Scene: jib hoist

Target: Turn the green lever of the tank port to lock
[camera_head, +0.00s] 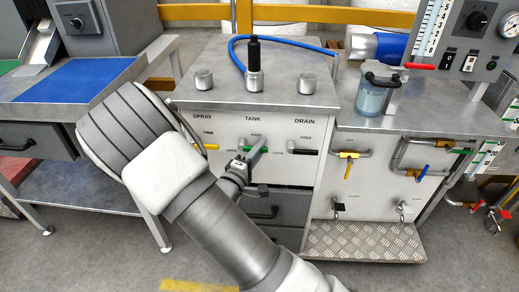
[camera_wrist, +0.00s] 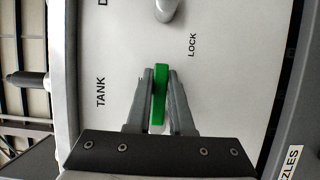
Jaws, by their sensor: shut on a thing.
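The green lever (camera_wrist: 158,95) of the tank port lies between the two fingers of my gripper (camera_wrist: 160,103), which is shut on it. In the wrist view its grip runs up and down the picture, sideways along the turned panel. The word LOCK stands above and right of it there, and TANK to its left. In the head view my gripper (camera_head: 258,149) reaches the front panel under the TANK label (camera_head: 253,119). Only small bits of green show there. The lever's pivot is hidden by my gripper.
The spray port's yellow-tipped lever (camera_head: 210,147) is left of my gripper and the drain port's lever (camera_head: 305,152) is right. Three round fittings sit on the cabinet top (camera_head: 225,95), with a blue hose (camera_head: 290,42) behind. A dark drawer (camera_head: 290,205) is below.

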